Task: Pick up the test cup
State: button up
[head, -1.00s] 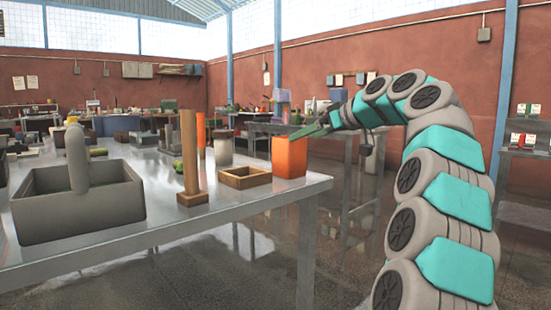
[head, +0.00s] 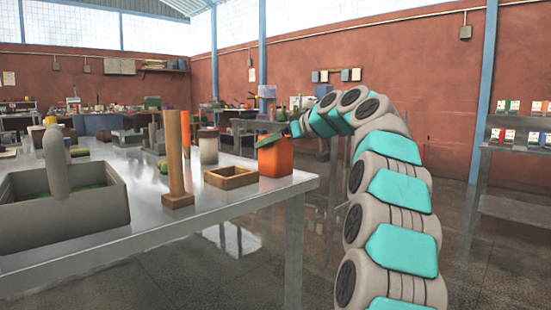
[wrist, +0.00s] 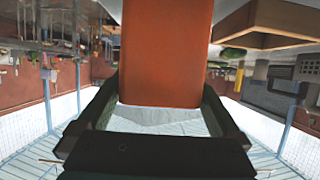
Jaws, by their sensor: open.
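An orange square-sided container (head: 275,161), which I take to be the test cup, stands upright near the right end of the metal table (head: 240,198). In the wrist view the orange cup (wrist: 166,50) fills the upper middle, between the two dark fingers. My gripper (head: 270,140) is open at the top of the cup, one finger on each side of it. I cannot tell whether either finger touches it. The cup's top is partly covered by my gripper in the head view.
A grey handled bin (head: 70,215) is at the near left. A grey lidded jar (head: 208,148) stands behind. Floor right of the table is clear.

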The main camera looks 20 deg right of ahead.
jog(key=c, duration=1.1)
jog(key=shift+o, duration=0.2)
jog(key=shift+r, duration=0.25)
jog(key=shift+r+p, duration=0.4)
jog(key=shift+r, duration=1.05)
